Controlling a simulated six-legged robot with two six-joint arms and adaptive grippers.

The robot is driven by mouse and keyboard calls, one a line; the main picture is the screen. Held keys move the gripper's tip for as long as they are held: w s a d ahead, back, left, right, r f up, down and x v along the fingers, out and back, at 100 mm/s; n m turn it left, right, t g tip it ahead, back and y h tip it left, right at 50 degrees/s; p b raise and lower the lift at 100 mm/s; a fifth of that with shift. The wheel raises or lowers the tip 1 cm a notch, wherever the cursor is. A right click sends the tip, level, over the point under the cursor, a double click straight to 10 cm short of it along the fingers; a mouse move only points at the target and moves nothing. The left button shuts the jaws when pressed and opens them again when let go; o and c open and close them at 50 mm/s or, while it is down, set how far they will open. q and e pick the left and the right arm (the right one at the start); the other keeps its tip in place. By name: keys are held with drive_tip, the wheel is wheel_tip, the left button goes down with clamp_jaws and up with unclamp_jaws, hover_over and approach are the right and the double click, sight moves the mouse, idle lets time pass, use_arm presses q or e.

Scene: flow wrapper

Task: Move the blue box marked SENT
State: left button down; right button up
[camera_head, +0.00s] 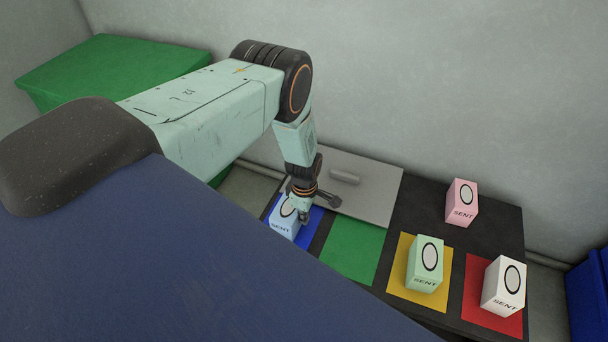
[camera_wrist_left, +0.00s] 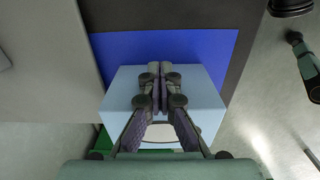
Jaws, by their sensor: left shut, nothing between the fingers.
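The light blue box (camera_head: 284,222) marked SENT stands on the blue square (camera_head: 313,219) at the left end of the dark table. My left gripper (camera_head: 304,218) is at the box, partly in front of it in the head view. In the left wrist view the blue box (camera_wrist_left: 205,100) lies behind the shut fingers of my left gripper (camera_wrist_left: 161,75), with the blue square (camera_wrist_left: 165,45) beyond it. The fingers are together with nothing between them. Whether they touch the box I cannot tell. My right gripper is not in view.
A green square (camera_head: 352,252) is bare. A green box (camera_head: 425,264) stands on the yellow square, a white box (camera_head: 504,286) on the red square, and a pink box (camera_head: 461,203) on the dark surface (camera_head: 420,212). A grey plate (camera_head: 375,195) with a handle lies behind.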

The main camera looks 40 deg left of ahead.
use_arm(q)
drive_tip(key=shift+d, duration=0.1)
wheel_tip(320, 180, up, 12)
idle(0.8)
drive_tip(key=shift+s, duration=0.1)
